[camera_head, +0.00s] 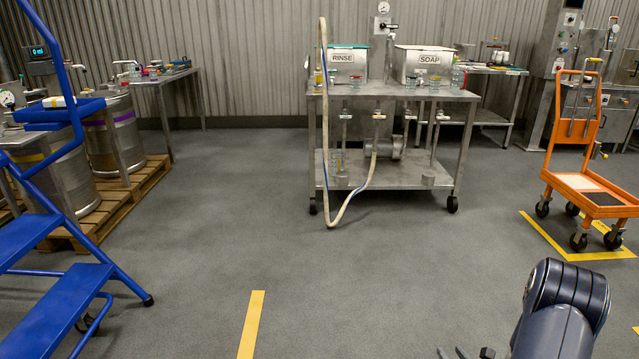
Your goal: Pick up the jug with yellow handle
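Several small clear jugs stand on the top of a steel wheeled cart, too small to read well. I cannot tell for sure which has the yellow handle. My gripper (466,353) shows only its fingertips at the bottom edge, with floor visible between them. They are apart and nothing shows between them. It is far in front of the cart and low in the picture.
The cart (395,177) carries rinse (347,66) and soap (424,65) tanks, with a hose (324,130) hanging to the floor. Blue steps (60,310) and kegs (112,135) on a pallet stand left. An orange trolley (580,183) stands right. The middle floor is clear.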

